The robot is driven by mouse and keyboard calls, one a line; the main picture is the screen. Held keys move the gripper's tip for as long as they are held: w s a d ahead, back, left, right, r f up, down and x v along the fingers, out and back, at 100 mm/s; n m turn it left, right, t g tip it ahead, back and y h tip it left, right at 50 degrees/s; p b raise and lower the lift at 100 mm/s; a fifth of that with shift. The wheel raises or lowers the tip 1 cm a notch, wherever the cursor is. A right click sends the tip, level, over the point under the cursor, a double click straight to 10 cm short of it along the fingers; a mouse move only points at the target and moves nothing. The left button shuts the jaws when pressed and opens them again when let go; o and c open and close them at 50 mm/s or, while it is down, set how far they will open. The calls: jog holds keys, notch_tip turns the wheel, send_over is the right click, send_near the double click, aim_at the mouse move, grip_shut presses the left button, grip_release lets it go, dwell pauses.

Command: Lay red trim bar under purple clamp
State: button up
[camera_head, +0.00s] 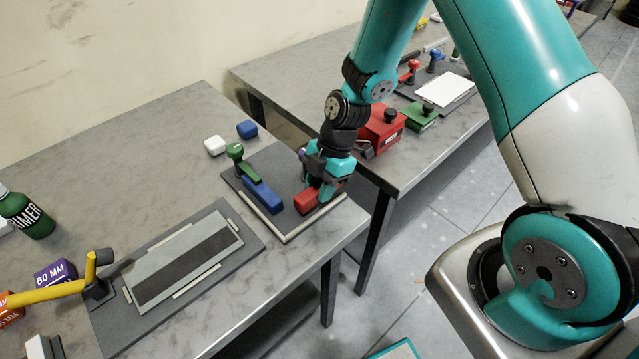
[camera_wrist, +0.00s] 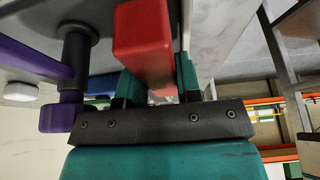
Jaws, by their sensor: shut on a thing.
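The red trim bar (camera_head: 307,203) is at the right part of the dark fixture plate (camera_head: 285,229), low over or on it; I cannot tell if it touches. My gripper (camera_head: 328,190) is shut on the bar, and its teal fingers flank the red bar (camera_wrist: 143,45) in the wrist view. The purple clamp (camera_wrist: 35,62) stands left of the bar in the wrist view, with its post and purple arm beside my gripper (camera_wrist: 157,85). In the head view my gripper hides most of the purple clamp.
A green clamp (camera_head: 236,154) stands on the same plate, with a blue bar (camera_head: 263,196) at its foot. A white block (camera_head: 215,145) and a blue block (camera_head: 247,129) lie behind. A red box (camera_head: 382,130) stands on the other bench. Another plate (camera_head: 255,243) lies front left.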

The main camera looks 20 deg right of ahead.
jog(key=shift+s+f+b, duration=0.1)
jog(key=shift+f+b, duration=0.25)
jog(key=shift+f, duration=0.45)
jog(key=o, duration=0.9)
jog(key=shift+s+f, duration=0.1)
jog(key=shift+o, duration=0.6)
jog(key=b+v, duration=0.2)
jog(key=v, duration=1.6)
jog(key=shift+a, duration=0.15)
jog(key=shift+a+r, duration=0.1)
jog(key=shift+r, duration=0.1)
jog(key=s+a+r+m, duration=0.4)
jog(key=s+m, duration=0.3)
jog(key=s, duration=0.3)
jog(key=s+a+r+m+t, duration=0.1)
jog(key=s+a+r+m, duration=0.3)
jog(key=s, duration=0.6)
jog(key=a+m, duration=0.2)
jog(key=m, duration=0.1)
jog(key=shift+s+a+r+m, duration=0.2)
jog(key=shift+a+m, duration=0.1)
jog(key=shift+a, duration=0.1)
